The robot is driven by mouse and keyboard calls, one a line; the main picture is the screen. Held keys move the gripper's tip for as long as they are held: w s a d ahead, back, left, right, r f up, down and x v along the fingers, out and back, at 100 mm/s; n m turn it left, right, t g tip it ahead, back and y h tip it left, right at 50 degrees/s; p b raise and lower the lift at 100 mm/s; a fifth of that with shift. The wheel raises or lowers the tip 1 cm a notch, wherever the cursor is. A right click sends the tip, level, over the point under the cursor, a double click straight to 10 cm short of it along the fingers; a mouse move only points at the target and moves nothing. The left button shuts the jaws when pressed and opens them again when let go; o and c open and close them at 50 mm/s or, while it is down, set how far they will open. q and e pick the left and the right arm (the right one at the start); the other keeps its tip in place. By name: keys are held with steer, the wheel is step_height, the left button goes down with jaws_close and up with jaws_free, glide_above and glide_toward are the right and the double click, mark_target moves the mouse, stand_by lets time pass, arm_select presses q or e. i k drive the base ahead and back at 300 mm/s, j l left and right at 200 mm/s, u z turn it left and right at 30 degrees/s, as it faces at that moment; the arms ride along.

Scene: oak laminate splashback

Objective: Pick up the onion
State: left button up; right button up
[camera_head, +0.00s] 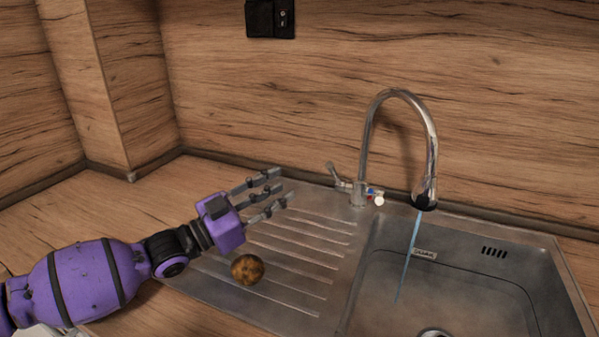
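The onion (247,269) is a round, brown ball. It lies on the ridged drainboard of the steel sink unit, near its left part. My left gripper (272,194) is above and beyond the onion, with its grey fingers spread apart and pointing right. It is open and empty, and does not touch the onion. My purple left arm comes in from the left. My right gripper is not in view.
The drainboard (309,262) has free room right of the onion. A curved tap (371,130) stands behind the sink basin (470,290), with a thin bluish stream below its spout. A wooden wall rises behind; a black socket (270,18) hangs on it.

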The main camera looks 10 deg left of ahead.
mark_target(247, 271)
steer(key=k+j, duration=0.15)
steer(key=k, duration=0.35)
steer(key=k+j, duration=0.15)
steer(key=k, duration=0.3)
steer(key=k+j, duration=0.15)
steer(key=k, duration=0.35)
